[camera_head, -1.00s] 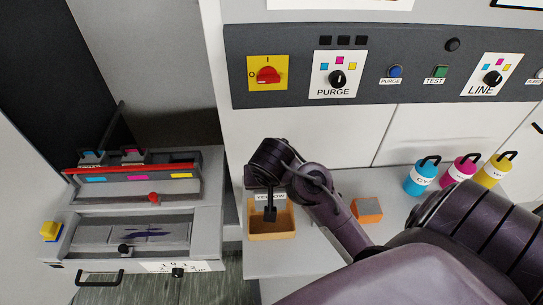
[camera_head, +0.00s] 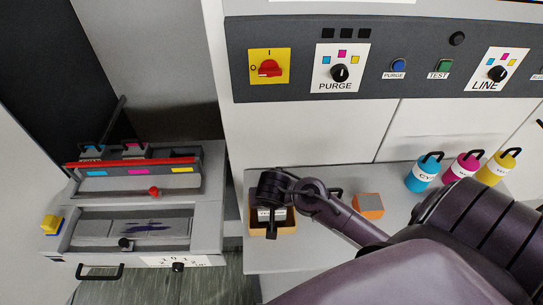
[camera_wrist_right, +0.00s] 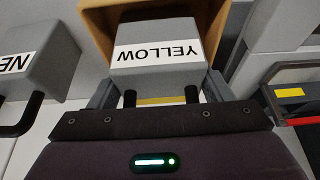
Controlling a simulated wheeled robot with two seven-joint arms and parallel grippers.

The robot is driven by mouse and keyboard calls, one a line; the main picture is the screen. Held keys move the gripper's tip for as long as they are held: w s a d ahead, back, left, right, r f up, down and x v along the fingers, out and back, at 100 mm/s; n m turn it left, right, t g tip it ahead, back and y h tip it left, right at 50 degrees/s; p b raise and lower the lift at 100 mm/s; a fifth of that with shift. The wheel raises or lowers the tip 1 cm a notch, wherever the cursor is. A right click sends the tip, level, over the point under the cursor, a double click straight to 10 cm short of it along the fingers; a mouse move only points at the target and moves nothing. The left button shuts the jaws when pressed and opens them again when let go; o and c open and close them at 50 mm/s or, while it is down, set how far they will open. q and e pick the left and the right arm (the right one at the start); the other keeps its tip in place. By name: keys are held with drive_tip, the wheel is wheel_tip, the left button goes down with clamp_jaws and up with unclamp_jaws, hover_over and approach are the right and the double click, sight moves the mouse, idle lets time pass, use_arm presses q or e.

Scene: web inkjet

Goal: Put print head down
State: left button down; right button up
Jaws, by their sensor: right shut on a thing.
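The grey print head (camera_wrist_right: 160,75) carries a white YELLOW label, which also shows in the head view (camera_head: 278,213). My right gripper (camera_wrist_right: 160,92) is shut on it, with a finger at each side near its black handle. The print head is at the orange-brown open tray (camera_head: 287,230) on the grey counter; the tray's walls also show behind it in the wrist view (camera_wrist_right: 98,22). My wrist hides much of it in the head view, and I cannot tell whether it touches the tray floor. My left gripper is not in view.
A grey block (camera_wrist_right: 40,65) with a partly cut-off label and black handle stands beside the tray. The carriage with a red bar (camera_head: 130,162) and slots is at left.

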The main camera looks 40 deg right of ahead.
drive_tip(key=shift+f, duration=0.15)
drive_tip(key=o, duration=1.2)
drive_tip(key=shift+c, duration=0.2)
drive_tip(key=shift+s+r, duration=0.1)
drive_tip(key=shift+r, duration=0.25)
drive_tip(key=v, duration=1.1)
drive_tip(key=shift+a+r+b, duration=0.15)
drive_tip(key=shift+r+b, duration=0.15)
drive_tip(key=shift+s, duration=0.1)
